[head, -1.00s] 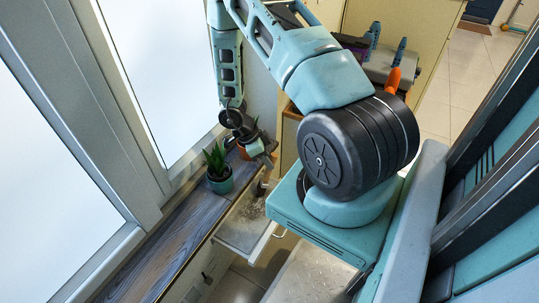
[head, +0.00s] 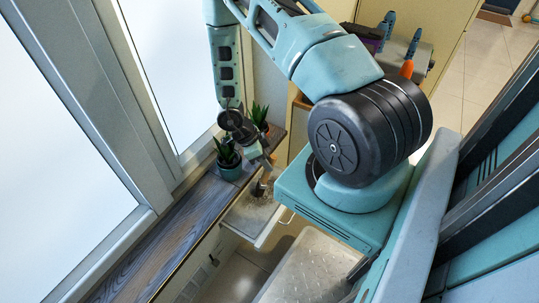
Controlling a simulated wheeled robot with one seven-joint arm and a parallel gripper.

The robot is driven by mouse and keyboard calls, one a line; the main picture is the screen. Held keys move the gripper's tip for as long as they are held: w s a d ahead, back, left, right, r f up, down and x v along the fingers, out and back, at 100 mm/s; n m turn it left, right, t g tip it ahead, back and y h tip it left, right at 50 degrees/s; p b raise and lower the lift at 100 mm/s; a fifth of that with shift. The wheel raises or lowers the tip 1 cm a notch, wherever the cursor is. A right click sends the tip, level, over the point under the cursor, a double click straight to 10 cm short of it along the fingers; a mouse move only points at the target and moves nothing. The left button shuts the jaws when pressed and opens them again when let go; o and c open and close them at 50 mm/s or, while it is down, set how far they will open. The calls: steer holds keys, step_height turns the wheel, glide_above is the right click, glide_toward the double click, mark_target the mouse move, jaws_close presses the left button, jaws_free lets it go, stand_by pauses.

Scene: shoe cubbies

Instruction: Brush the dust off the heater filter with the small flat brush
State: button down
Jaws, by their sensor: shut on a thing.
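The heater filter (head: 250,219) is a pale, shallow, framed panel standing out from the heater below the window sill. Greyish-brown dust shows toward its far end; its far part is partly hidden. My gripper (head: 266,163) is above the far end of the filter, beside the sill edge, pointing down. It is shut on the small flat brush (head: 260,188), whose small brownish part shows below the fingers. Whether the bristles touch the filter I cannot tell.
A plant in a teal pot (head: 229,168) stands on the wooden sill (head: 170,235), close left of my gripper. Another plant (head: 261,117) stands behind it. A grey textured panel (head: 315,268) lies low at the front. The near sill is clear.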

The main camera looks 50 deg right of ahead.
steer(key=a+p, duration=0.3)
steer(key=a, duration=0.4)
steer(key=shift+s, duration=0.3)
stand_by(0.4)
steer(key=shift+w+d+r+p, duration=0.15)
steer(key=shift+d+p, duration=0.65)
steer(key=shift+d, duration=0.6)
steer(key=shift+w+d+f+p, duration=0.1)
steer(key=shift+d+p, duration=0.7)
steer(key=shift+d, duration=0.55)
steer(key=shift+s+d+p, duration=0.5)
steer(key=shift+d+p, duration=1.15)
steer(key=shift+d, duration=3.75)
steer(key=s+a+p, duration=0.1)
steer(key=a+p, duration=0.2)
steer(key=a, duration=1.3)
steer(key=shift+s, duration=0.1)
